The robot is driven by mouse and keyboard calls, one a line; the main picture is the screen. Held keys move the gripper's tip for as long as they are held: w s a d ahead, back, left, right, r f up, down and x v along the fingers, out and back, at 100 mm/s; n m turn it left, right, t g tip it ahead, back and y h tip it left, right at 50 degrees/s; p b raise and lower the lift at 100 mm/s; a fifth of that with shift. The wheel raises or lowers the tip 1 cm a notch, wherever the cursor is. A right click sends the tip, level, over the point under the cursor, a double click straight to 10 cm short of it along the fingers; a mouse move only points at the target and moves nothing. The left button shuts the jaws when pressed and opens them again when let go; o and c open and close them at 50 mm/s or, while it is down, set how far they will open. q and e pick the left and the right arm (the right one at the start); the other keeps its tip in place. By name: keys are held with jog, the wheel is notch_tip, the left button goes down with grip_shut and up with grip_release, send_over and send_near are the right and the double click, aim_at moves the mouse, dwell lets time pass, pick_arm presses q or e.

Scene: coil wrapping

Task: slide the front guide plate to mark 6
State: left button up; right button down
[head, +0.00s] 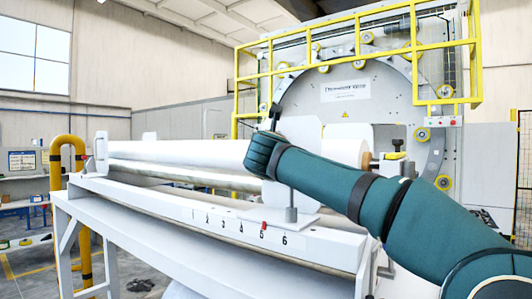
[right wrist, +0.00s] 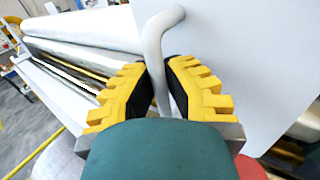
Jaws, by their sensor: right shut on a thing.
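The front guide plate (head: 305,130) is a pale upright plate partly hidden behind my right arm in the head view. In the right wrist view, the guide plate (right wrist: 235,60) fills the upper right. Its bent grey rod handle (right wrist: 153,45) runs down between the yellow-and-black fingers of my right gripper (right wrist: 160,85), which is shut on it. A scale marked 1 to 6 (head: 240,226) runs along the white front rail. A red pointer (head: 263,226) stands at mark 5, left of mark 6 (head: 285,240). A grey post (head: 291,208) stands on a base near these marks. My left gripper is out of view.
A long white roll (head: 180,153) lies behind the rail and a metal roller (head: 170,173). The large ring machine (head: 390,95) with yellow railings (head: 350,42) stands behind. A yellow post (head: 66,145) is at the left. The rail right of the pointer looks clear.

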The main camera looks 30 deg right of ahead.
jog(key=s, duration=0.1)
jog(key=s+d, duration=0.1)
jog(key=s, duration=0.1)
jog(key=s+d, duration=0.1)
jog(key=s, duration=0.1)
jog(key=shift+d, duration=0.1)
jog(key=c, duration=1)
grip_release()
jog(key=shift+s, duration=0.2)
jog(key=shift+w, duration=0.1)
